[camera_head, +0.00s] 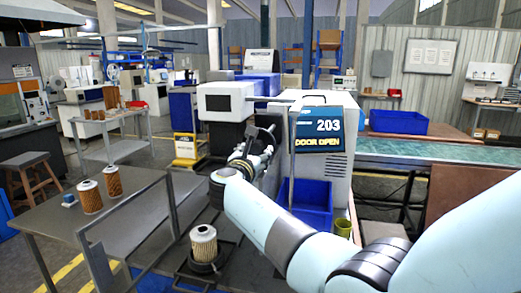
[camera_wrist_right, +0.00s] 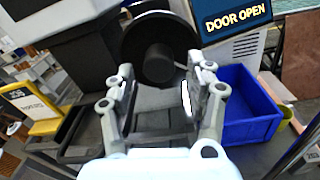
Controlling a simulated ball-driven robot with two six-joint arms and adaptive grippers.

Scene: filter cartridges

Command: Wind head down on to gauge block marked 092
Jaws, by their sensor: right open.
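My right gripper (camera_head: 258,138) reaches in front of the machine (camera_head: 325,115), and its arm comes in from the right. In the right wrist view the gripper (camera_wrist_right: 161,78) is open, with nothing between its fingers. A black round wheel or knob with a central hub (camera_wrist_right: 158,62) is straight ahead of the fingers. I cannot tell whether the fingers touch it. I cannot make out a gauge block marked 092. My left gripper is out of view.
A filter cartridge (camera_head: 203,246) stands upright on a dark round base at front. Two more cartridges (camera_head: 90,197) and a small blue item (camera_head: 69,200) stand on the left table. A blue bin (camera_head: 311,203) sits below the display, right of the gripper in the wrist view (camera_wrist_right: 246,108).

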